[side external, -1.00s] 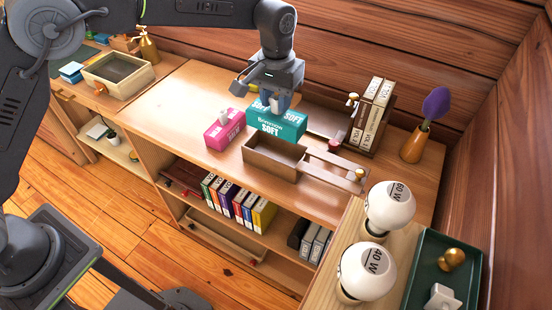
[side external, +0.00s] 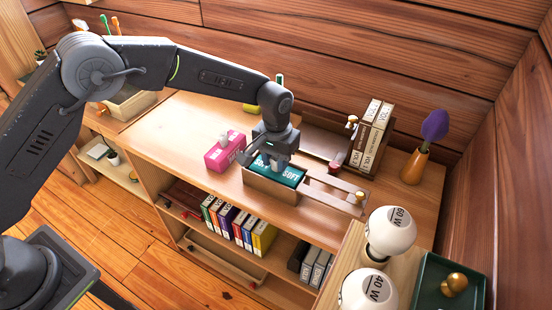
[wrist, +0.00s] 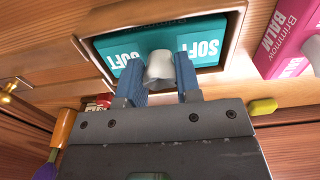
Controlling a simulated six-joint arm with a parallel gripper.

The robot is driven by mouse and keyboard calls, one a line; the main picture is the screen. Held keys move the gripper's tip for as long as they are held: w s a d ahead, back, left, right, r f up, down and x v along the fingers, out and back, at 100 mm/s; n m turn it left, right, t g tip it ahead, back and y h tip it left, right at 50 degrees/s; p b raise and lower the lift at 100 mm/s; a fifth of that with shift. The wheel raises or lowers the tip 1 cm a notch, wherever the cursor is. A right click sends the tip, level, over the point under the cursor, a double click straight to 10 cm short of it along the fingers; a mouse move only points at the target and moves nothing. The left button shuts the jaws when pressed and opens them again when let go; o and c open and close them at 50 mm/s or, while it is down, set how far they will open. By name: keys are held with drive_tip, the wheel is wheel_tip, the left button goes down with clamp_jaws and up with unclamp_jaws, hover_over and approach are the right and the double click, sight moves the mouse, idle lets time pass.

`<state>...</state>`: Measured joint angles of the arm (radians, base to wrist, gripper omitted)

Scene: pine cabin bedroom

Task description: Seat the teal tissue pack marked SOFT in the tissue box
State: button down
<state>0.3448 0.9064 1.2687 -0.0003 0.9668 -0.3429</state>
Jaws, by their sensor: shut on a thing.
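The teal tissue pack marked SOFT (side external: 289,175) sits down inside the brown wooden tissue box (side external: 270,190), with its top near the box rim. In the wrist view the teal pack (wrist: 118,50) lies within the box's wooden frame (wrist: 236,42). My gripper (side external: 268,163) is directly above the box. In the wrist view my gripper (wrist: 162,78) has its blue fingers on either side of the white tissue tuft (wrist: 160,66) on the pack and is shut on it. The pack's underside is hidden.
A pink pack marked BALM (side external: 224,153) stands just left of the box. A wooden slide lid (side external: 335,192) lies to the right. Books in a holder (side external: 372,135), a purple-topped vase (side external: 416,165) and two bulbs (side external: 389,230) stand further right. The desk's left part (side external: 165,125) is clear.

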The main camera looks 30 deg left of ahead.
drive_tip(key=c, duration=0.8)
unclamp_jaws()
drive_tip(key=shift+f, duration=0.1)
wheel_tip(320, 180, up, 12)
drive_tip(key=shift+r, duration=0.2)
